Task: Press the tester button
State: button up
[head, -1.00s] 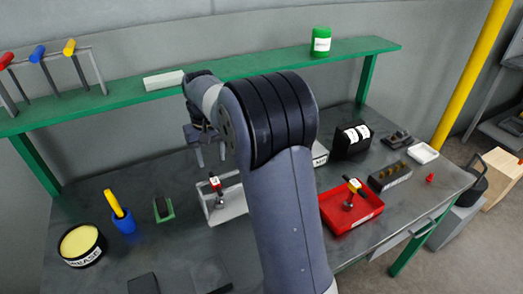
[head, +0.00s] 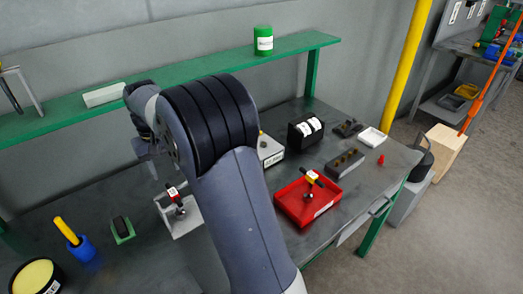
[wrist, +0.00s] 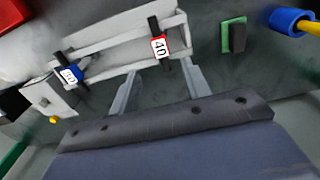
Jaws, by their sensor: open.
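The tester looks to be a pale box (head: 270,152) with a dark label, partly hidden behind my arm in the head view. In the wrist view a white box (wrist: 46,98) stands at the left, with a small yellow knob (wrist: 53,120) that looks like its button. My gripper (head: 148,158) is above the bench at the left of the head view, partly hidden by my arm. In the wrist view its two fingers (wrist: 160,88) are apart with nothing between them. The gripper is apart from the box and the button.
A pale rack (head: 182,222) holds a red-labelled tool (head: 174,193); the wrist view also shows a blue-labelled tool (wrist: 69,75). A red tray (head: 300,208) holds another tool. A green holder (head: 122,230) and blue cup (head: 81,248) stand left. A green shelf (head: 205,75) runs behind.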

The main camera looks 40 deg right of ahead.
jog(key=shift+c, duration=0.3)
grip_shut()
dwell(0.4)
dwell(1.2)
